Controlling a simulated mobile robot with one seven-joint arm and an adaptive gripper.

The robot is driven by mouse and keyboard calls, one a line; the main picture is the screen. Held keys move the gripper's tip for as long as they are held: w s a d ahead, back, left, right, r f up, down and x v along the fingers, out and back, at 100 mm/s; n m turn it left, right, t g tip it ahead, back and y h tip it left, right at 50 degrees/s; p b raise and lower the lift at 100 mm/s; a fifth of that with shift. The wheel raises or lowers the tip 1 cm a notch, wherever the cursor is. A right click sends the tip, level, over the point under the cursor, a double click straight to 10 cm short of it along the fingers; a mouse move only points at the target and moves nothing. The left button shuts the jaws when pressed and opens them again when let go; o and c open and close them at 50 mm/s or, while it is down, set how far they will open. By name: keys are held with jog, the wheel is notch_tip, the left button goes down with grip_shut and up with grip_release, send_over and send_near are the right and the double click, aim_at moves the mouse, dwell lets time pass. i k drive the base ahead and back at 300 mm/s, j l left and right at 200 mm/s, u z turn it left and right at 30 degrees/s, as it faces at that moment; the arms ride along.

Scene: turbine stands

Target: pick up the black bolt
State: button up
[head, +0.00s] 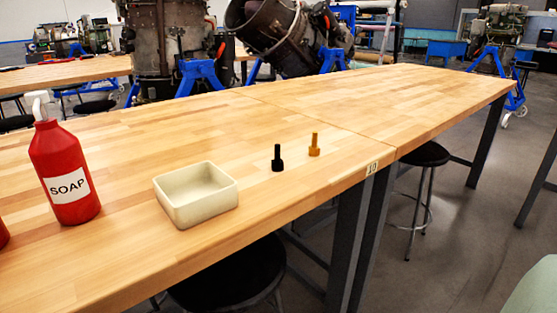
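The black bolt (277,160) stands upright on the wooden table (330,105), its wide end down and its narrow shaft up. It is to the right of a cream open box and just left of an orange bolt, apart from both. My gripper is not in view, and nothing covers the bolt.
The cream box (197,195) sits near the table's front edge and looks empty. The orange bolt (314,146) stands upright beside the black one. A red soap bottle (63,165) stands at left. Black stools (232,275) are below the front edge. The table's right side is clear.

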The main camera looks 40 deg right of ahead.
aim_at(277, 164)
jog(key=l+u, duration=0.1)
jog(key=l, duration=0.3)
jog(key=k+l+u, duration=0.15)
jog(key=l, duration=0.25)
jog(key=k+l+u, duration=0.1)
jog(key=l, duration=0.3)
jog(key=k+l+u, duration=0.15)
jog(key=l, duration=0.25)
jog(key=k+l+u, duration=0.1)
jog(key=l, duration=0.25)
jog(key=i+l, duration=0.1)
jog(key=l, duration=0.25)
jog(key=i+l, duration=0.1)
jog(key=l, duration=0.3)
jog(key=i+l, duration=0.1)
jog(key=l, duration=0.25)
